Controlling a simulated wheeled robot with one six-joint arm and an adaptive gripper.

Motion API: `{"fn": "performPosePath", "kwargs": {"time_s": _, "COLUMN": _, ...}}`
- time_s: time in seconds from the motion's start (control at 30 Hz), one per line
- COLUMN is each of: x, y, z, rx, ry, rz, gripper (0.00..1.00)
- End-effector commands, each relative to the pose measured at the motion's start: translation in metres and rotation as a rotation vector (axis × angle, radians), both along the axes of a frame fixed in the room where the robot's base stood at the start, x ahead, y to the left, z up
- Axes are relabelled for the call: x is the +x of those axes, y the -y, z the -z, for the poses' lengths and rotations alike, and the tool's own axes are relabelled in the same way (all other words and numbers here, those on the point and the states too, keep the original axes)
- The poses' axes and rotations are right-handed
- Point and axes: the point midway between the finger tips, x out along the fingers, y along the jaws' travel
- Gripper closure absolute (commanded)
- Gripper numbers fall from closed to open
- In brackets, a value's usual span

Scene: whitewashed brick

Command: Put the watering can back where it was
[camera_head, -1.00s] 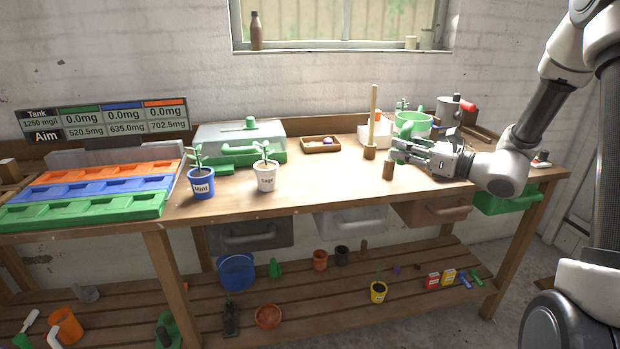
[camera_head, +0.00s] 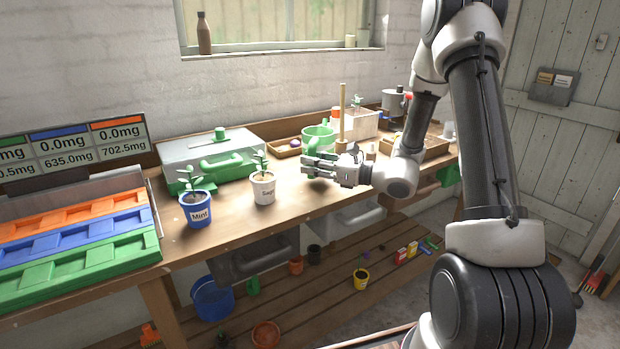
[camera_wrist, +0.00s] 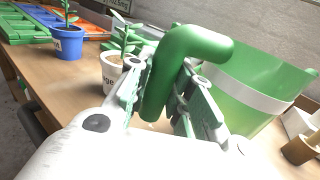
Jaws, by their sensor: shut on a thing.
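The watering can (camera_head: 318,138) is green, with a pale band around its body in the wrist view (camera_wrist: 262,92). It is in the middle of the head view, right of the sage pot (camera_head: 263,188). My gripper (camera_head: 312,166) is shut on its thick green handle (camera_wrist: 185,60), which passes between the fingers in the wrist view. The can looks upright. My gripper hides its lower part in the head view, so I cannot tell whether it touches the bench.
The blue mint pot (camera_head: 197,209) stands left of the sage pot. A green-based clear case (camera_head: 205,160) is behind them. The bench front (camera_head: 232,225) has clear room.

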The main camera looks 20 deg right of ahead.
Motion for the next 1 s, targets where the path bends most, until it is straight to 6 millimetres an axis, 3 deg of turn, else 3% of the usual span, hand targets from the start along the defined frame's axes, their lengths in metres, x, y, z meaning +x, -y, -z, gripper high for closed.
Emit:
{"fn": "performPosePath", "kwargs": {"time_s": 0.3, "x": 0.000, "y": 0.000, "z": 0.041, "rx": 0.001, "ry": 0.001, "rz": 0.000, "gripper": 1.00}}
{"fn": "performPosePath", "kwargs": {"time_s": 0.7, "x": 0.000, "y": 0.000, "z": 0.045, "rx": 0.000, "ry": 0.001, "rz": 0.000, "gripper": 1.00}}
{"fn": "performPosePath", "kwargs": {"time_s": 0.73, "x": 0.000, "y": 0.000, "z": 0.045, "rx": 0.000, "ry": 0.000, "rz": 0.000, "gripper": 0.73}}
{"fn": "performPosePath", "kwargs": {"time_s": 0.8, "x": 0.000, "y": 0.000, "z": 0.045, "rx": 0.000, "ry": 0.000, "rz": 0.000, "gripper": 0.60}}
{"fn": "performPosePath", "kwargs": {"time_s": 1.0, "x": 0.000, "y": 0.000, "z": 0.045, "rx": 0.000, "ry": 0.000, "rz": 0.000, "gripper": 0.57}}
